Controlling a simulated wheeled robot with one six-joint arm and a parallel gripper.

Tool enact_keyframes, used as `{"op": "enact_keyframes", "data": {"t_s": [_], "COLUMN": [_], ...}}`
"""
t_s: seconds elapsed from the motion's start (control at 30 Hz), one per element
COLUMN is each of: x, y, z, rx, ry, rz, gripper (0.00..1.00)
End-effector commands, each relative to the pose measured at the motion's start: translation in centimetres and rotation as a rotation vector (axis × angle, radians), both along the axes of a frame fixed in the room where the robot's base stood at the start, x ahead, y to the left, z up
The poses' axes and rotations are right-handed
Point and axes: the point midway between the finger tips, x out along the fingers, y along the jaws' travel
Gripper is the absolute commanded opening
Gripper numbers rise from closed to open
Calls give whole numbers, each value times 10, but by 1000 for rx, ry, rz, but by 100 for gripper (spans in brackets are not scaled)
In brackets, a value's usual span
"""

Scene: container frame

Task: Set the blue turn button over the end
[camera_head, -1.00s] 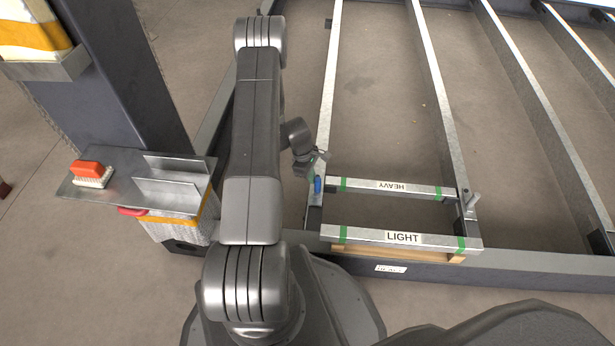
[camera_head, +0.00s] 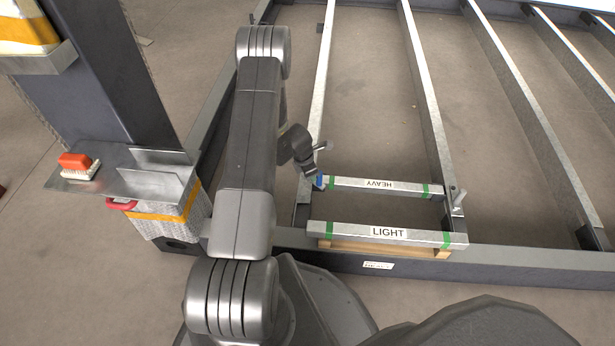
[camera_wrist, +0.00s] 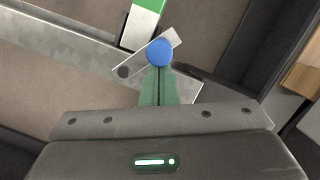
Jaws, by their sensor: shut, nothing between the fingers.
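The blue turn button shows in the wrist view as a metal strip with a round blue knob (camera_wrist: 159,52) and a dark pivot (camera_wrist: 123,72) at its lower left. The strip lies slantwise and appears to cross the end of a green-taped bar (camera_wrist: 148,18). In the head view the blue part (camera_head: 321,181) is at the left end of the HEAVY bar (camera_head: 380,186). My gripper (camera_wrist: 159,72) is shut and empty, its green fingertips right at the knob, apparently touching it. In the head view my gripper (camera_head: 315,172) partly hides the strip.
The LIGHT bar (camera_head: 350,232) lies nearer, parallel to the HEAVY bar. An upright pin (camera_head: 457,197) stands at the right rail. Long metal rails (camera_head: 425,95) run away from me. A shelf (camera_head: 105,185) with an orange brush (camera_head: 76,163) is at left.

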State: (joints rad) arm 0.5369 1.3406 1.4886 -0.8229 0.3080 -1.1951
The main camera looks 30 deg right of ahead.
Motion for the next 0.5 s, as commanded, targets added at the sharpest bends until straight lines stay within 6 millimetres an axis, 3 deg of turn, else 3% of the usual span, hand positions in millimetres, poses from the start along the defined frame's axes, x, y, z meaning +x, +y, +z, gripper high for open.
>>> {"op": "enact_keyframes", "data": {"t_s": [0.3, 0.5], "x": [-1, 1], "y": [-13, -16], "z": [1, 1], "rx": [0, 0], "ry": [0, -1], "rz": [265, 348], "gripper": [0, 0]}}
